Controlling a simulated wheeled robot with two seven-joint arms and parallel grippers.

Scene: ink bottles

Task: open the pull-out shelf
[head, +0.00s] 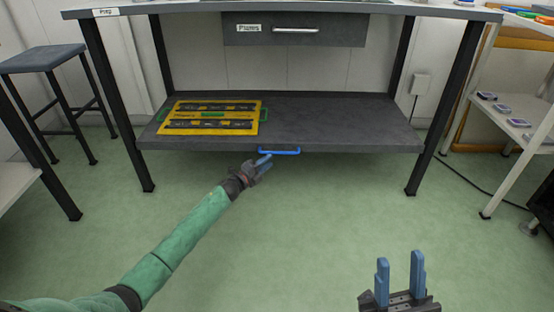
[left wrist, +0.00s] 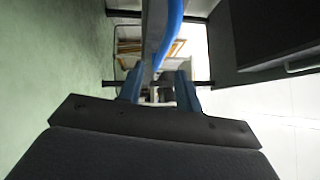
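The dark grey pull-out shelf (head: 340,120) sits low under the desk, with a blue bar handle (head: 279,151) on its front edge. My left gripper (head: 262,163) is just below and left of the handle, its blue fingers pointing towards it. In the left wrist view the blue handle (left wrist: 174,28) runs down from the top towards the space between the two fingers (left wrist: 160,88). The fingers are apart; I see no firm grip on the handle. My right gripper (head: 400,278) is open and empty, low over the floor at the front right.
A yellow tray (head: 213,116) with dark items and green handles lies on the shelf's left half. A closed drawer (head: 295,31) hangs above. Desk legs (head: 417,165) stand at both sides. A stool is at left, a white rack at right. The green floor in front is clear.

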